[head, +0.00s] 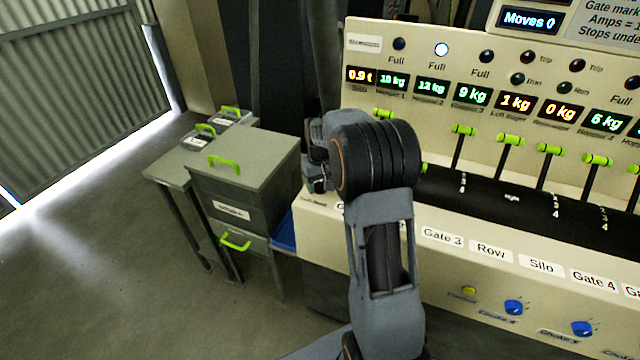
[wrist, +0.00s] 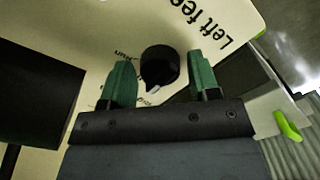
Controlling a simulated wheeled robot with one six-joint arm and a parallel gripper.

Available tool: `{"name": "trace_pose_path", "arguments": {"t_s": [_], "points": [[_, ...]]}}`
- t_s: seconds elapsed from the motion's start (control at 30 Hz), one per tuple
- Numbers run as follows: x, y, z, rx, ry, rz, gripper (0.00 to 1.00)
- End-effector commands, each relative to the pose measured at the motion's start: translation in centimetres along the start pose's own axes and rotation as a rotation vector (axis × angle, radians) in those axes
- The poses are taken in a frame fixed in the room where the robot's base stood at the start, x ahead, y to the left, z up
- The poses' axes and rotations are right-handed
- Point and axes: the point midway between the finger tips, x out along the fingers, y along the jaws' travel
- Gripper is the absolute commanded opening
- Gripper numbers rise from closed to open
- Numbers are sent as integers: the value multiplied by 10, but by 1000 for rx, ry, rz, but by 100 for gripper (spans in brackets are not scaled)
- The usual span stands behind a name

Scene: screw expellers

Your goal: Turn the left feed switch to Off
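The left feed switch (wrist: 160,67) is a round black knob with a white pointer mark in the wrist view. It sits on a cream panel beside the large print "Left fee…", which is cut off by the frame edge. The white mark points toward the bottom of the picture, slightly left. Small position labels stand left of and below the knob and are too blurred to read surely. My gripper (wrist: 164,85) is open, its two green fingers on either side of the knob with gaps. Contact is not visible. In the head view my arm hides the switch.
The cream control panel (head: 460,215) carries several green-handled levers (head: 508,141), displays and blue knobs (head: 513,307). A grey cabinet (head: 245,165) with green handles stands left of the panel. Open floor (head: 100,270) lies at left. A dark block (wrist: 40,85) shows left of my gripper.

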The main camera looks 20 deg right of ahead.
Motion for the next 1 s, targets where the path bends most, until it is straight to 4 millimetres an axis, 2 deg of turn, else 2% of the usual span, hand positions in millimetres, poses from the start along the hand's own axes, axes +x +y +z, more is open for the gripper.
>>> {"name": "trace_pose_path", "arguments": {"t_s": [0.03,0.1,0.33,0.47,1.0], "points": [[0,0,0,0,0,0,61],[0,0,0,1,0,0,67],[0,0,0,1,0,0,67],[-8,0,0,1,2,0,67],[-109,0,0,1,3,0,67]]}}
